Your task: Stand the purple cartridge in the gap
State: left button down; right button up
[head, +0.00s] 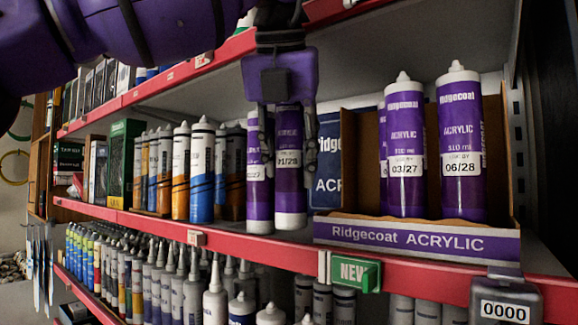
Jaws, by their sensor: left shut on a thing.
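My left gripper (288,140) hangs down in front of the shelf, shut on a purple cartridge (290,190) with a white label ending in "/28". The held cartridge is upright, its base at about the shelf's front edge; I cannot tell if it touches. Another purple cartridge (257,205), label ending "/27", stands close on its left, partly hidden by a finger. To the right, a brown display box (350,165) marked Ridgecoat ACRYLIC holds purple cartridges labelled 03/27 (405,140) and 06/28 (461,140), with another partly hidden behind. The box's left part shows open room. My right gripper is out of view.
The red shelf edge (420,268) carries a green NEW tag (355,273) and a grey box reading 0000 (505,312). Blue and orange cartridges (201,175) stand to the left. A blue Ridgecoat card (328,180) stands beside the display box. The upper shelf is close above.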

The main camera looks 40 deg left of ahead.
pick_arm(q)
jog(key=shift+w+a+f, duration=0.5)
jog(key=shift+w+f, duration=0.2)
jog(key=shift+s+d, duration=0.1)
jog(key=shift+s, duration=0.1)
jog(key=shift+f, duration=0.15)
jog(key=c, duration=1.4)
grip_release()
jog(key=shift+w+f, duration=0.1)
jog(key=shift+s+d+r, duration=0.1)
jog(key=shift+s+r, duration=0.1)
jog(key=shift+r, duration=0.4)
jog(key=shift+s+d+r, duration=0.8)
jog(key=shift+s, duration=0.1)
jog(key=s+d+b, duration=0.1)
jog(key=s+d, duration=0.5)
jog(key=s, duration=0.3)
